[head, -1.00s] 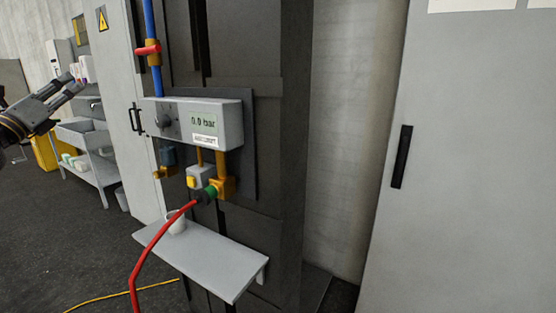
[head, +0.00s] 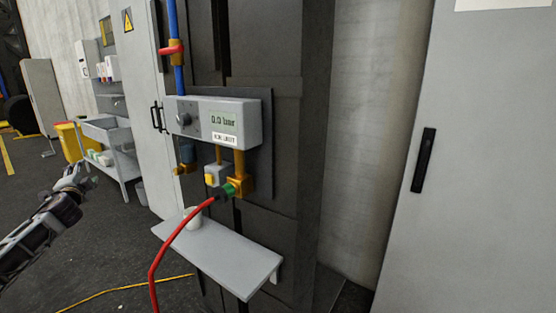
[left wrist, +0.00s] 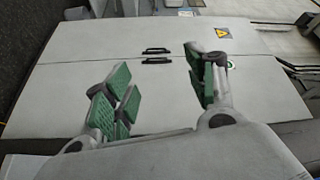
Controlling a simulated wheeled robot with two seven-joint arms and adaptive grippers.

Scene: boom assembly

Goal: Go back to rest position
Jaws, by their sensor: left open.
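My left gripper (head: 78,181) is at the left of the head view, low and clear of everything, in front of the sink area. In the left wrist view its two green-padded fingers (left wrist: 160,92) are spread apart with nothing between them. Behind them is a grey cabinet (left wrist: 100,90) with two black handles. The grey gauge box (head: 215,122) on the dark panel reads 0.0 bar. A red hose (head: 172,238) is attached at the green fitting (head: 229,190) below it. My right gripper is in neither view.
A tall grey cabinet (head: 475,180) stands at the right. A sink bench (head: 115,130) and a yellow bin (head: 68,142) stand at the back left.

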